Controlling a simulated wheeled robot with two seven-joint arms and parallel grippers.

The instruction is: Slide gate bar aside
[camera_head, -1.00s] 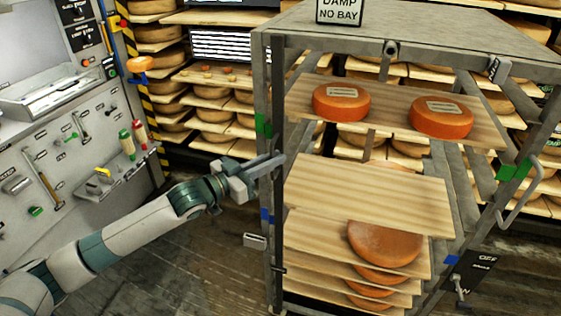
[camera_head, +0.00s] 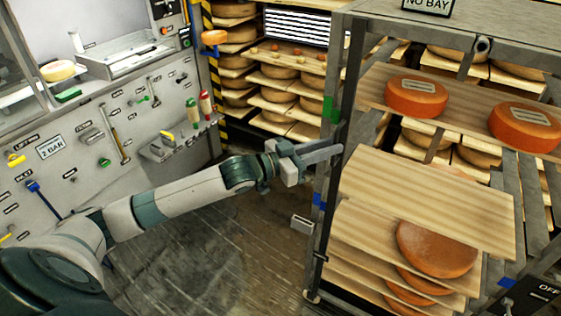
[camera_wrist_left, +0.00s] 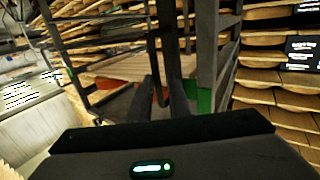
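The gate bar appears to be the dark upright bar (camera_head: 350,85) at the rack's front left, beside the grey corner post (camera_head: 333,80). My left gripper (camera_head: 330,152) reaches from the left to this side of the rack at the height of the middle boards. In the left wrist view, the two dark fingers (camera_wrist_left: 164,97) stand apart, and a dark upright bar (camera_wrist_left: 153,50) shows between or just beyond them. I cannot tell whether they touch it. My right gripper is not in view.
The rack holds boards with orange cheese wheels (camera_head: 416,97) close to my left gripper. A tool panel (camera_head: 110,140) stands at the left, and cheese shelves (camera_head: 285,95) stand behind.

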